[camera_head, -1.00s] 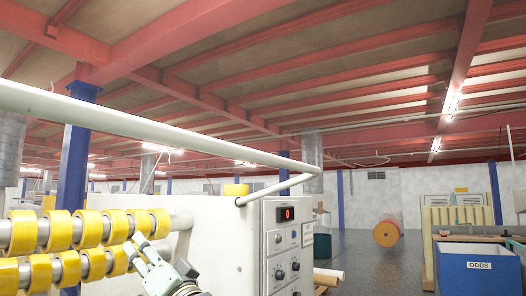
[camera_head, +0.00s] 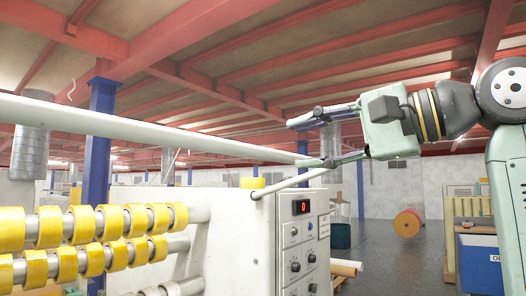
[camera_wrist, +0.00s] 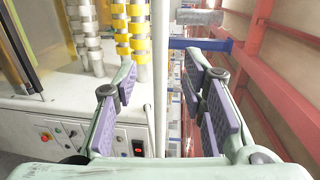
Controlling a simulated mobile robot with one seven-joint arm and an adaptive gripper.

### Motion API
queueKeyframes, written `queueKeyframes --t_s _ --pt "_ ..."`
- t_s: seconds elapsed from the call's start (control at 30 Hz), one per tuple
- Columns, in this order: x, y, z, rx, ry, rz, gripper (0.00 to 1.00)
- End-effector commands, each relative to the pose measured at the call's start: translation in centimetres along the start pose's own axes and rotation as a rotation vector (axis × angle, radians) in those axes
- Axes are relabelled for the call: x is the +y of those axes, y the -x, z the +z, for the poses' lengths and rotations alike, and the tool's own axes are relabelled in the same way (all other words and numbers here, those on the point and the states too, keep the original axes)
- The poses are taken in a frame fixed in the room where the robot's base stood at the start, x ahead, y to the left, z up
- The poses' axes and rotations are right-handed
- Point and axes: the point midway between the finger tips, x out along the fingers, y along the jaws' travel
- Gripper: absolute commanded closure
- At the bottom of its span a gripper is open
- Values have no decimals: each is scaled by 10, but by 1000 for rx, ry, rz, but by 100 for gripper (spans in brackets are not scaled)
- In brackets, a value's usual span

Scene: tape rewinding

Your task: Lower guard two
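The raised guard is a long white bar (camera_head: 150,132) that runs across the head view and bends back down to the white machine at its right end. I cannot tell from a label whether it is guard two. My gripper (camera_head: 297,143) is at the bar's right end, with its fingers spread apart, one above the bar and one near its bend. In the wrist view the bar (camera_wrist: 160,85) runs upright between the two purple-padded fingers (camera_wrist: 158,68). The gripper is open, and a gap shows on the left finger's side; contact with the bar is not clear.
The machine's control panel (camera_head: 304,250) with a red display sits below the bar's right end. Shafts with several yellow tape rolls (camera_head: 82,223) are at the lower left. A blue column (camera_head: 98,150) stands behind the bar. A blue bin (camera_head: 478,265) is at the right.

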Motion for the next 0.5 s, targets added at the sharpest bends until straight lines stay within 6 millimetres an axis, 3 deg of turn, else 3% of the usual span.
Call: queueKeyframes --t_s 0.3,0.5 --pt "-2 -60 0 -1 2 1 62" --pt "-1 -84 0 1 3 -1 62"
